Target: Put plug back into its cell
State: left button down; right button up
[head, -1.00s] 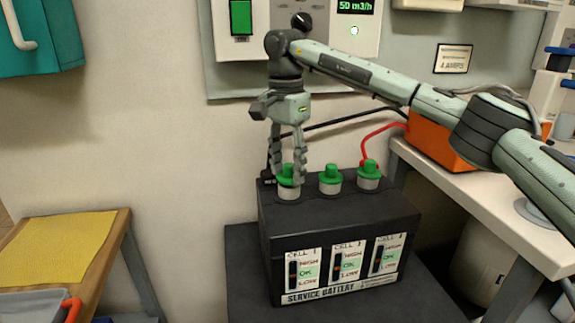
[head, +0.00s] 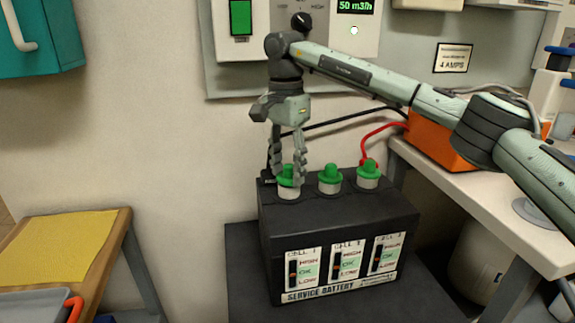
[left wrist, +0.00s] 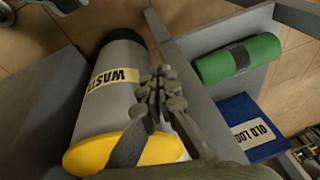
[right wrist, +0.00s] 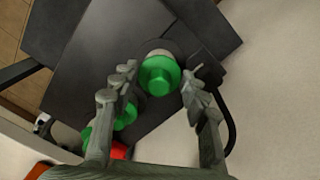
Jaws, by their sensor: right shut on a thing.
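The black service battery (head: 335,225) has three green plugs on white collars along its top. My right gripper (head: 288,180) points down around the left plug (head: 287,172), a finger on each side, and is shut on it. This plug sits upright on its white collar. In the right wrist view the same plug (right wrist: 159,76) shows between the fingertips. The middle plug (head: 330,174) and right plug (head: 369,167) sit upright in their cells. My left gripper (left wrist: 160,92) shows only in the left wrist view, fingers together and empty, in front of a waste bin.
A red cable (head: 372,140) and a black cable run behind the plugs. A white bench (head: 480,195) with an orange box (head: 432,142) stands at right. A wooden table with a yellow mat (head: 58,245) is at left. The waste bin (left wrist: 112,90) has a yellow rim.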

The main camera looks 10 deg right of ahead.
jog(key=o, duration=0.9)
jog(key=shift+r, duration=0.15)
jog(key=shift+r+p, duration=0.45)
jog(key=shift+r, duration=2.9)
jog(key=shift+c, duration=0.2)
grip_shut()
